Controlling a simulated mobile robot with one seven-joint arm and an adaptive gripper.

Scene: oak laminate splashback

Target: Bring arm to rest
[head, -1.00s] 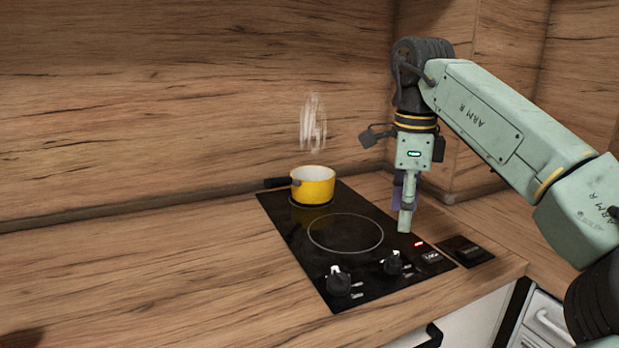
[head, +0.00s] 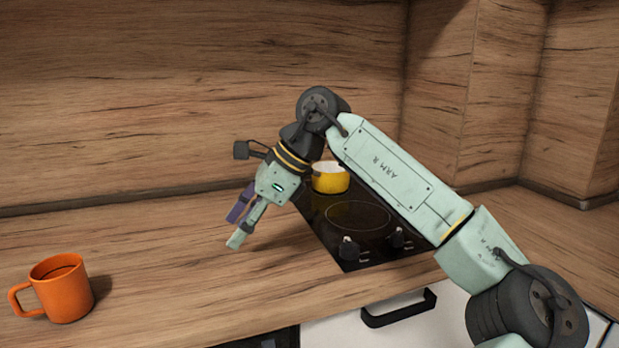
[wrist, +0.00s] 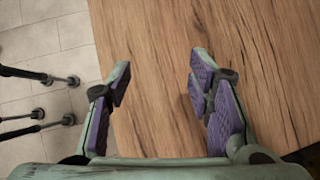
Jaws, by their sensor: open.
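My gripper (head: 240,222) is above the wooden counter, left of the cooktop, tilted down and to the left. In the wrist view its two purple-padded fingers (wrist: 158,85) stand wide apart. Nothing is between them but the bare counter surface below. My arm reaches in from the right, across the front of the cooktop and partly hiding it.
A yellow pot (head: 330,180) stands at the back of the black cooktop (head: 325,222). An orange mug (head: 64,292) stands on the counter (head: 170,265) at the left. The wrist view shows the counter's edge, tiled floor (wrist: 40,45) and dark legs with round feet (wrist: 40,115).

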